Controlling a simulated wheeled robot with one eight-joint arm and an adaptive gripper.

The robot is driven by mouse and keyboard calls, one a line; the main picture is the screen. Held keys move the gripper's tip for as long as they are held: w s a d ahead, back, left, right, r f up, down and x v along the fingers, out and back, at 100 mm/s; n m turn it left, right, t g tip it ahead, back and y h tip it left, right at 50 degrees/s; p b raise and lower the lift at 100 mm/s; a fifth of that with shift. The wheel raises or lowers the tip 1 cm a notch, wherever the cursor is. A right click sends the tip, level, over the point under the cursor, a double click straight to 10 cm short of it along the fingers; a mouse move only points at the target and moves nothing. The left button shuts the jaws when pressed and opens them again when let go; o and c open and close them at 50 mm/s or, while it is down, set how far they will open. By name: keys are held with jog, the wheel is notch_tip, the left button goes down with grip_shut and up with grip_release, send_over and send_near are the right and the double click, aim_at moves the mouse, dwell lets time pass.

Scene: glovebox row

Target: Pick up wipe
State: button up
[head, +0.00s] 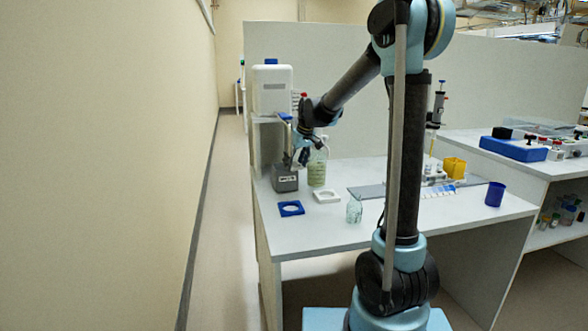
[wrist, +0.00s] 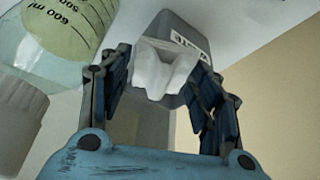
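The white wipe (wrist: 162,72) sticks up out of the top of a grey dispenser box (wrist: 182,28) in the wrist view. The same box (head: 285,181) stands at the left end of the bench in the head view, where I cannot make out the wipe. My gripper (wrist: 158,90) is open, with one finger on each side of the wipe in the picture. The left finger looks very near the wipe's edge; I cannot tell whether it touches. In the head view my gripper (head: 304,157) is just above the box.
A bottle of pale green liquid (head: 317,171) stands close to the right of the box. A blue square holder (head: 291,209), a white holder (head: 327,197) and a clear glass bottle (head: 354,210) are nearer the front. A white container (head: 272,90) stands high behind.

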aim_at(296, 161)
jog(key=shift+c, duration=1.2)
jog(key=shift+r, duration=0.55)
notch_tip(296, 161, up, 2)
jog(key=shift+r, duration=0.25)
jog(key=s+d, duration=1.1)
jog(key=s, duration=0.3)
jog(key=shift+s+d, duration=0.1)
